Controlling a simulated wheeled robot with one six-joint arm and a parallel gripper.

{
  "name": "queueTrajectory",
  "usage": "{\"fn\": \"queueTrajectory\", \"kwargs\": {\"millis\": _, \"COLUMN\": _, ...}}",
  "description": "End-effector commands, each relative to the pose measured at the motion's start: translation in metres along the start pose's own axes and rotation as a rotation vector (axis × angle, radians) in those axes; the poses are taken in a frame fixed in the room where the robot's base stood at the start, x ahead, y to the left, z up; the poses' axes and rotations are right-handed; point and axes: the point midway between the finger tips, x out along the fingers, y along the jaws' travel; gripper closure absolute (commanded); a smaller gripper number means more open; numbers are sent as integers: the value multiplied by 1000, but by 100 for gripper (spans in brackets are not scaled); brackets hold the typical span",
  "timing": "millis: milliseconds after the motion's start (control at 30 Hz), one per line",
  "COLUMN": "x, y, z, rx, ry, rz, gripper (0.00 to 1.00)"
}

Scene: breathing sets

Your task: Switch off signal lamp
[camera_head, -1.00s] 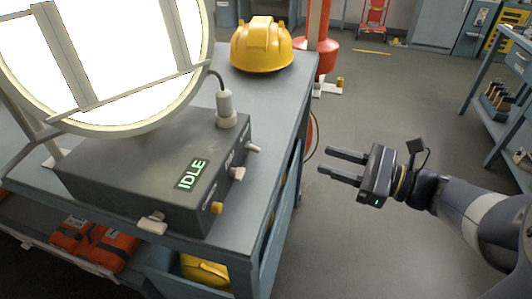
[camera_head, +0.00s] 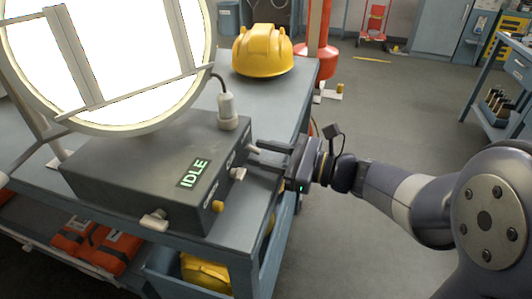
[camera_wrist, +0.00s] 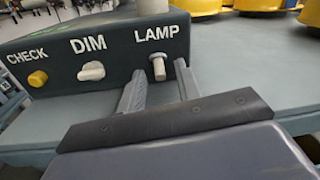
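The signal lamp (camera_head: 120,50) is a large round lamp glowing bright white at the upper left. Its grey control box (camera_head: 130,165) stands in front of it on the bench and shows a green "IDLE" display (camera_head: 194,172). In the wrist view, a pale toggle (camera_wrist: 159,67) sits under the label LAMP. A white DIM knob (camera_wrist: 91,71) and a yellow CHECK button (camera_wrist: 38,78) are to its left. My gripper (camera_wrist: 160,80) is open, its two fingertips on either side of the LAMP toggle. I cannot tell whether either finger touches it.
The bench top (camera_head: 275,105) carries a yellow hard hat (camera_head: 262,50) behind the box. A cable plug (camera_head: 228,110) stands on the box. Orange packs (camera_head: 95,245) and another yellow helmet (camera_head: 205,272) are below. The floor right of the bench is mostly clear.

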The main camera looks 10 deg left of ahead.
Motion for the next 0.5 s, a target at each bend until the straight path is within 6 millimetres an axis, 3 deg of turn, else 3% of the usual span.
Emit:
{"fn": "queueTrajectory", "kwargs": {"millis": 100, "x": 0, "y": 0, "z": 0, "rx": 0, "ry": 0, "rz": 0, "gripper": 69}}
{"fn": "queueTrajectory", "kwargs": {"millis": 500, "x": 0, "y": 0, "z": 0, "rx": 0, "ry": 0, "rz": 0, "gripper": 100}}
